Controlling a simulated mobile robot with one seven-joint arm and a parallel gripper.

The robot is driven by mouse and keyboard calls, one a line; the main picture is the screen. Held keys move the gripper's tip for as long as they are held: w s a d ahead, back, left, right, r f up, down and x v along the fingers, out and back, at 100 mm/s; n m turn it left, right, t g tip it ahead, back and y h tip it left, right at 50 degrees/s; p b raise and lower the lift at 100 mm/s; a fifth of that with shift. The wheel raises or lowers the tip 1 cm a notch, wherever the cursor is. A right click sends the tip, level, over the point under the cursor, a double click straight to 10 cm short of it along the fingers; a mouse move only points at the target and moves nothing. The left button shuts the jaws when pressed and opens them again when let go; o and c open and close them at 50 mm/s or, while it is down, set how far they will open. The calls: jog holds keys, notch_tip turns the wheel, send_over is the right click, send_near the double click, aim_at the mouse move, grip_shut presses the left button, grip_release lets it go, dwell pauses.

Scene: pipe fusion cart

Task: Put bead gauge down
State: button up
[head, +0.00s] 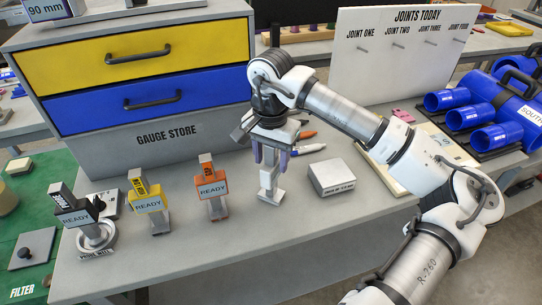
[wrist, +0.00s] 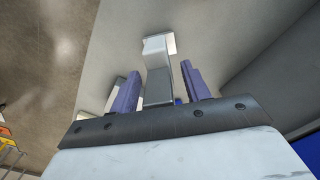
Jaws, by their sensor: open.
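A grey gauge (head: 268,182), which I take for the bead gauge, stands upright on the grey bench top, to the right of the orange gauge. Its name label does not show. My gripper (head: 269,163) points down over it with its purple fingers on either side of its upper part. The wrist view shows the gauge (wrist: 158,72) between the two fingers of my gripper (wrist: 160,88), which are apart with gaps beside it. The gripper hides the gauge's top in the head view.
Orange (head: 211,191), yellow (head: 152,205) and black (head: 86,222) gauges with READY plates stand to the left. A small grey block (head: 332,177) and markers (head: 308,149) lie to the right. The drawer cabinet (head: 140,75) stands behind. The bench front is clear.

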notch_tip(320, 180, up, 12)
jog(key=shift+r+b, duration=0.15)
jog(key=shift+b, duration=0.8)
